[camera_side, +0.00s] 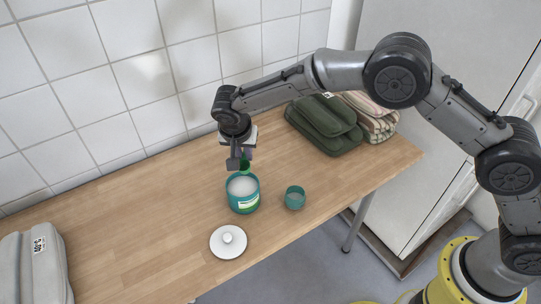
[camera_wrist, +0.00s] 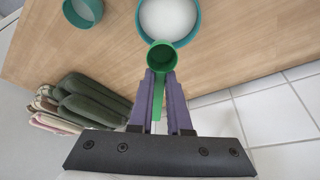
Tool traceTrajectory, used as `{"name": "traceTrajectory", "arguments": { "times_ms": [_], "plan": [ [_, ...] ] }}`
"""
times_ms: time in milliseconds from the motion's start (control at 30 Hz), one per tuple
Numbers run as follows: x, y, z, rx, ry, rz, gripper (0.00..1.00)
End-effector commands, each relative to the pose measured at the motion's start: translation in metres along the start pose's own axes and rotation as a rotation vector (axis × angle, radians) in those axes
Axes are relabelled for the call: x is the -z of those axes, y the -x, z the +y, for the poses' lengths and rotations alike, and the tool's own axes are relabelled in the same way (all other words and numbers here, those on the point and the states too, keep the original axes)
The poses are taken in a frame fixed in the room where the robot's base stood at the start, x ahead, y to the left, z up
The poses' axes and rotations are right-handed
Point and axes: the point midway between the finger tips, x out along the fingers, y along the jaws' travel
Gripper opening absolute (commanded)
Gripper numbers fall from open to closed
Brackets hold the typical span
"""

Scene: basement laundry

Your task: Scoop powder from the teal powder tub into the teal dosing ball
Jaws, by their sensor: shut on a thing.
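The teal powder tub (camera_side: 243,199) stands open on the wooden table, with white powder inside. It also shows at the top of the wrist view (camera_wrist: 199,30). The teal dosing ball (camera_side: 295,201) is a small open cup to the right of the tub; it shows at the upper left in the wrist view (camera_wrist: 84,12). My gripper (camera_side: 239,163) is shut on the handle of a green scoop (camera_wrist: 161,57). The scoop's bowl is at the tub's near rim in the wrist view, and it looks empty. I cannot tell whether it touches the rim.
A white round lid with a knob (camera_side: 228,241) lies in front of the tub. Dark green folded cloths (camera_side: 325,124) and striped towels (camera_side: 371,117) lie at the back right. A grey bag (camera_side: 36,265) is at the far left. The table's left middle is clear; a tiled wall stands behind.

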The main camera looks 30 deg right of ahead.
Motion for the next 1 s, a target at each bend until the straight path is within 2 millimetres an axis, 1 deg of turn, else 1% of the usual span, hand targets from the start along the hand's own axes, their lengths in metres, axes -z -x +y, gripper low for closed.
{"name": "traceTrajectory", "arguments": {
  "times_ms": [67, 133, 267, 600, 1000],
  "plan": [
    [-0.002, -0.003, -0.006, -0.001, 0.002, -0.007, 0.0],
    [-0.006, -0.008, -0.006, -0.001, 0.005, -0.011, 0.0],
    [-0.011, -0.011, -0.006, -0.002, 0.008, 0.018, 0.0],
    [-0.027, -0.026, -0.006, 0.0, 0.011, 0.256, 0.0],
    [-0.037, -0.057, -0.006, -0.001, 0.004, 0.246, 0.0]
  ]
}}
